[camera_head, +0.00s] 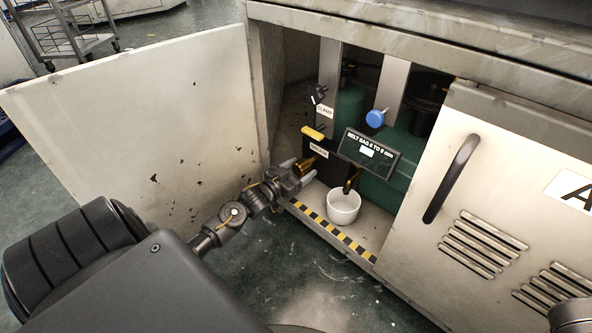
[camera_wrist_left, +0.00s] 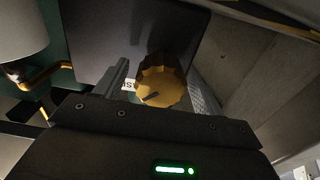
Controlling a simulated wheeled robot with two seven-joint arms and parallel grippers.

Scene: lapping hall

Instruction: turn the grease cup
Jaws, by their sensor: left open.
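The grease cup (camera_head: 306,165) is a small brass knob on a dark block inside the open machine cabinet, partly hidden by my gripper in the head view. In the left wrist view the grease cup (camera_wrist_left: 162,82) shows as a faceted brass cap. My left gripper (camera_head: 301,176) is open at the cup. In the wrist view its fingers (camera_wrist_left: 160,88) stand on either side of the cap, with no clear sign of grip. Whether they touch it I cannot tell.
A white pot (camera_head: 343,207) stands under a brass spout on the cabinet floor. A yellow handle (camera_head: 313,133), a blue knob (camera_head: 375,118) and a sign (camera_head: 368,153) are close by. The open door (camera_head: 140,130) is at the left. A closed panel (camera_head: 490,190) is at the right.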

